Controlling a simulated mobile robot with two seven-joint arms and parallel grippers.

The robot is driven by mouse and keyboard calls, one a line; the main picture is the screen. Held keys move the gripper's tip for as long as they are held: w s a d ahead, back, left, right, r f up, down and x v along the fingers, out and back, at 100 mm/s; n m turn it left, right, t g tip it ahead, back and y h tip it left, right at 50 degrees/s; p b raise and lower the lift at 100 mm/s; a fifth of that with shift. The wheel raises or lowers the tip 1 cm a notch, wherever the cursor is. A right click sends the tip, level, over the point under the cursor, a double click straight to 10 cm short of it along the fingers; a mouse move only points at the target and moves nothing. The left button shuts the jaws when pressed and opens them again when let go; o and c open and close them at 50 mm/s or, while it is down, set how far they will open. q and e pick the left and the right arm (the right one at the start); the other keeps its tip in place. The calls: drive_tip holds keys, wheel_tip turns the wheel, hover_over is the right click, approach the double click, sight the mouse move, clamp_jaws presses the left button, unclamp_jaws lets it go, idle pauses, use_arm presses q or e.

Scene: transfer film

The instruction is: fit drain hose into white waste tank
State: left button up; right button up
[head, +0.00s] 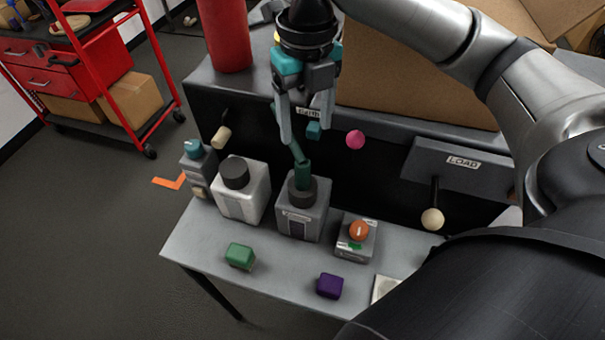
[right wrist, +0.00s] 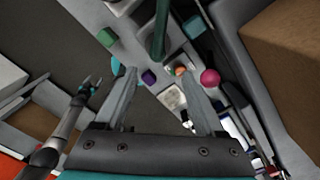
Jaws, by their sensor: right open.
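The dark green drain hose (head: 302,172) stands with its lower end at the black neck of the grey tank (head: 290,217); whether it is seated inside I cannot tell. Its upper part leans left behind a finger of my right gripper (head: 306,128). The white waste tank (head: 241,205), with a dark cap (head: 235,172), stands left of the grey tank. My right gripper is open above the grey tank. In the right wrist view the hose (right wrist: 161,30) shows beyond the parted fingers, not clasped. My left gripper (right wrist: 88,86) shows small at the left there; its jaws are unclear.
The bench (head: 197,250) also holds a green block (head: 240,255), a purple block (head: 329,286), a grey box with an orange knob (head: 358,230) and a small teal-capped bottle (head: 194,150). A pink ball (head: 355,140) and the LOAD panel (head: 455,165) are behind. A red cart (head: 105,75) stands left.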

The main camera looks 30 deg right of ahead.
sight(303, 173)
wheel_tip(303, 173, down, 7)
drive_tip(key=shift+b, duration=0.4)
drive_tip(key=shift+w+a+f+b, duration=0.1)
drive_tip(key=shift+a+f+b, duration=0.05)
drive_tip(key=shift+f, duration=1.4)
drive_tip(key=shift+a+f+b, duration=0.1)
drive_tip(key=shift+f+b, duration=0.05)
drive_tip(key=shift+f, duration=1.4)
clamp_jaws()
